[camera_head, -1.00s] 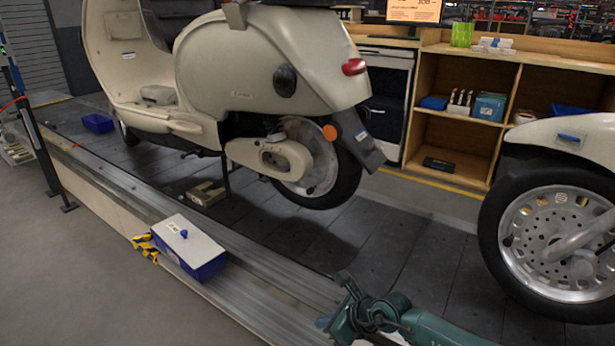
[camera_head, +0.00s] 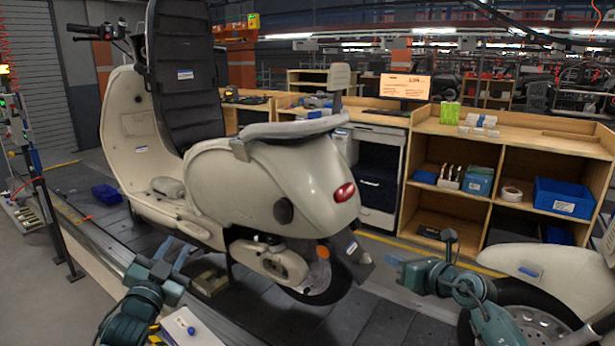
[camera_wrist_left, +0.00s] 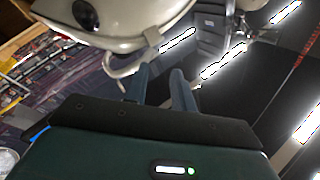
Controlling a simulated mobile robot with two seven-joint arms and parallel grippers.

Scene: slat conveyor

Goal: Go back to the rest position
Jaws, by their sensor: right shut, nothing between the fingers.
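My left gripper (camera_head: 174,250) is raised in front of the cream scooter (camera_head: 275,190) at the lower left of the head view. In the left wrist view its two fingers (camera_wrist_left: 161,88) stand apart with nothing between them. My right gripper (camera_head: 394,261) is raised at the lower right, to the right of the scooter's rear wheel. It is shut and empty, pointing left. The scooter stands upright on the slat conveyor (camera_head: 400,322). Part of its body also shows at the top of the left wrist view (camera_wrist_left: 120,22).
A second scooter's rear (camera_head: 540,268) is at the right, close to my right arm. Wooden shelves (camera_head: 425,160) with blue bins stand behind. A blue bin (camera_head: 106,194) lies at left.

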